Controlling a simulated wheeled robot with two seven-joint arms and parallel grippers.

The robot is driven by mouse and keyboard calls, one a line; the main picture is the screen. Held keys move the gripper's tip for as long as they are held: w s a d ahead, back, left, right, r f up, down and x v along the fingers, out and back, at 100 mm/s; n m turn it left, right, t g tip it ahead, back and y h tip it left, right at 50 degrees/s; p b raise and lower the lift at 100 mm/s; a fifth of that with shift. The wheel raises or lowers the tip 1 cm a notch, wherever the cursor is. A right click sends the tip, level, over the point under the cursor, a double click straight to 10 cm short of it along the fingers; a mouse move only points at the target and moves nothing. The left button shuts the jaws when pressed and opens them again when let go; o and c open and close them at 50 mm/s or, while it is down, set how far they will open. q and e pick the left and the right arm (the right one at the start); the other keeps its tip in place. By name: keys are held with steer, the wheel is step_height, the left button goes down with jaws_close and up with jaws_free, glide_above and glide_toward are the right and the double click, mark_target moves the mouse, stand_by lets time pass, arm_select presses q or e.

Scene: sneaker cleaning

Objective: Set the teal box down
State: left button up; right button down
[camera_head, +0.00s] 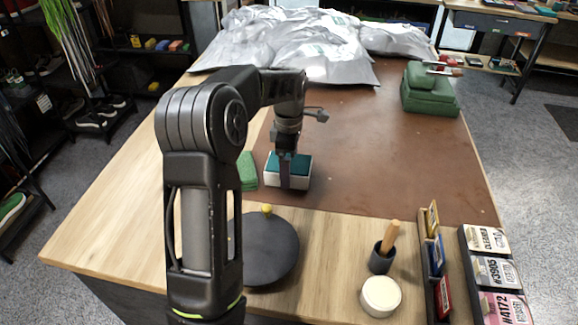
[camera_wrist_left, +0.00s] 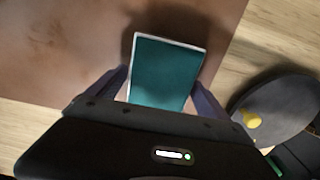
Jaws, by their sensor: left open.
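The teal box (camera_head: 297,164), teal on top with white sides, sits on the brown mat (camera_head: 400,150) near its front left edge. It also shows in the left wrist view (camera_wrist_left: 167,72), between the fingers. My left gripper (camera_head: 287,180) points down over the box, with one finger in front of its near side. In the left wrist view my left gripper (camera_wrist_left: 162,88) is open, with a finger on each side of the box. Whether the fingers touch it is hard to tell. My right gripper is not in view.
A green block (camera_head: 247,171) lies just left of the box. A dark round disc (camera_head: 268,250) with a yellow knob, a dark cup with a wooden handle (camera_head: 384,252) and a white round tin (camera_head: 381,296) stand in front. Grey bags (camera_head: 290,45) cover the back.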

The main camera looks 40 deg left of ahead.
arm_select(q)
step_height(320, 180, up, 8)
steer(key=shift+f+b, duration=0.1)
steer(key=shift+b, duration=0.2)
step_height(320, 180, up, 4)
steer(key=shift+f+p, duration=0.1)
steer(key=shift+p, duration=0.7)
